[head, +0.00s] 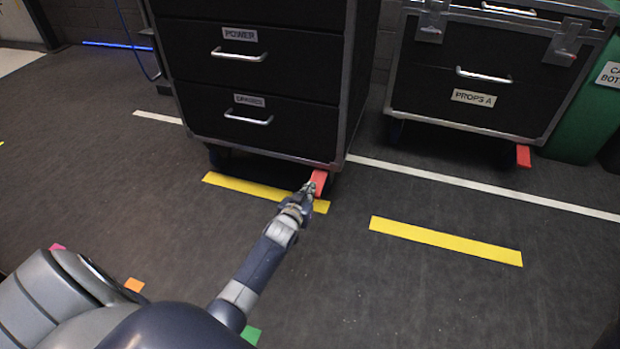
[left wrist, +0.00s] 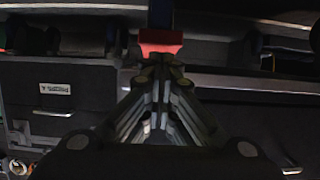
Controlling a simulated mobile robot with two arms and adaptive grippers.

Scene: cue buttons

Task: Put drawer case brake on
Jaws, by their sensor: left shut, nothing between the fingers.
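The drawer case (head: 259,80) is black with metal edges, with drawers labelled POWER and another label below. It stands on casters. A red brake pedal (head: 320,179) sticks out at its front right caster. My left gripper (head: 312,188) is shut and empty, with its tips right at the red pedal; I cannot tell whether they touch it. In the left wrist view the red pedal (left wrist: 160,37) lies just beyond the shut fingertips (left wrist: 160,62). The right gripper is not in view.
A second case labelled PROPS A (head: 480,85) stands to the right with its own red pedal (head: 523,156). A green bin (head: 585,120) is beside it. Yellow strips (head: 445,240) and a white line (head: 480,187) mark the floor. The floor at front right is clear.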

